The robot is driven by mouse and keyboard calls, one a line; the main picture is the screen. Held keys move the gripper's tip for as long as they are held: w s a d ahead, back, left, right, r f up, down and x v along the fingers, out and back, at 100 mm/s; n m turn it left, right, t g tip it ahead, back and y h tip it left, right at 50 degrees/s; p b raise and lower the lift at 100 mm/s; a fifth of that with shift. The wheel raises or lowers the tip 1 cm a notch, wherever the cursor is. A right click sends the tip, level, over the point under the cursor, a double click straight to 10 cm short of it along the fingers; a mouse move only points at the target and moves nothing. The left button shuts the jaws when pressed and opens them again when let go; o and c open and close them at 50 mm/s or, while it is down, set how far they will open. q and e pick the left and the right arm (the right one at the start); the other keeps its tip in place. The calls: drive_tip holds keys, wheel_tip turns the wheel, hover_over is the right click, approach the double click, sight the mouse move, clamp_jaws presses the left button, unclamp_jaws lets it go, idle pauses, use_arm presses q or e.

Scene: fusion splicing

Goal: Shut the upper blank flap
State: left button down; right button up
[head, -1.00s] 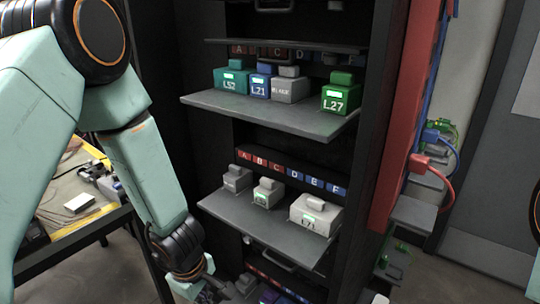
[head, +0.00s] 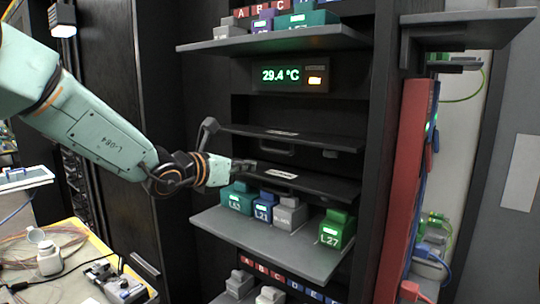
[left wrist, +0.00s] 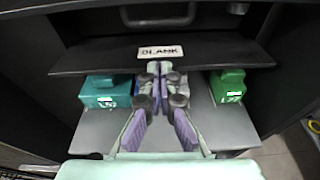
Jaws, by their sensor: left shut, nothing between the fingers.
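The upper blank flap (head: 300,139) is a thin dark panel with a white label, standing out from the cabinet below the temperature display. A second dark flap (head: 315,186) with a label stands out under it. My left gripper (head: 248,168) is by the left front part of this lower flap, below the upper one. In the left wrist view, the fingers (left wrist: 160,70) are shut and empty, with their tips close to the front edge of a flap (left wrist: 215,50) labelled BLANK. I cannot tell whether they touch it. My right gripper is out of view.
A grey shelf (head: 275,243) below holds several boxes, including green L27 (head: 334,230). Another shelf (head: 300,42) with boxes is above the temperature display (head: 290,76). A red panel (head: 405,190) stands at right. A cluttered table (head: 75,265) is at lower left.

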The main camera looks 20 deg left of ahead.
use_arm(q)
drive_tip(key=p+x, duration=0.1)
drive_tip(key=x, duration=0.2)
drive_tip(key=p+x, duration=0.1)
drive_tip(key=x, duration=0.2)
drive_tip(key=r+p+x, duration=0.1)
drive_tip(key=x, duration=0.2)
drive_tip(key=shift+w+a, duration=0.1)
drive_tip(key=shift+w, duration=0.55)
drive_tip(key=shift+w, duration=0.15)
drive_tip(key=shift+s+r+p, duration=0.3)
drive_tip(key=shift+r+p, duration=0.05)
drive_tip(key=shift+p, duration=0.05)
drive_tip(key=shift+r+g+y, duration=0.3)
